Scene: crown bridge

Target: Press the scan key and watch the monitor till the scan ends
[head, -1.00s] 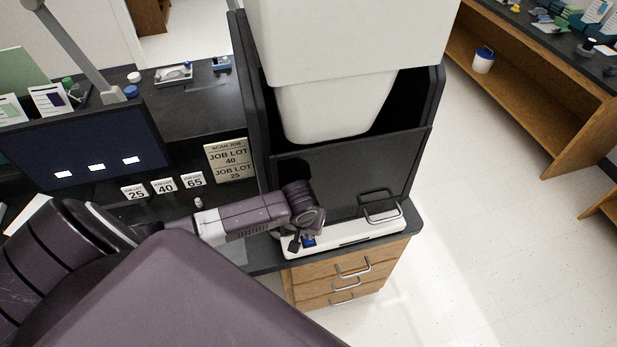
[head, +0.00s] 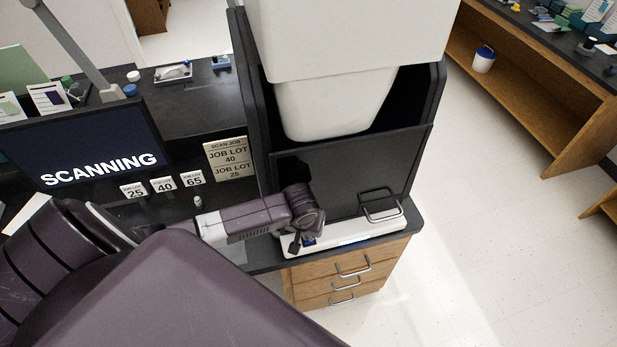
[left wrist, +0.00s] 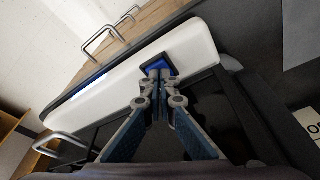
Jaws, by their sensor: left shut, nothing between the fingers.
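The monitor (head: 85,148) at the left of the head view shows the word SCANNING in white. The scan key is a small blue key on the white front strip (head: 375,239) of the scanner; in the left wrist view the blue key (left wrist: 160,62) shows at my fingertips. My left gripper (head: 295,246) is shut and empty, its tips at the key and seemingly touching it. The fingers hide part of the key. A lit blue bar (head: 354,240) shows on the strip. My right gripper is not in view.
The scanner's dark door (head: 340,180) with a handle (head: 380,206) is closed behind the strip. A job sign (head: 229,158) and cards marked 25, 40 and 65 (head: 163,185) stand between monitor and scanner. Wooden drawers (head: 350,275) are below. The floor at right is clear.

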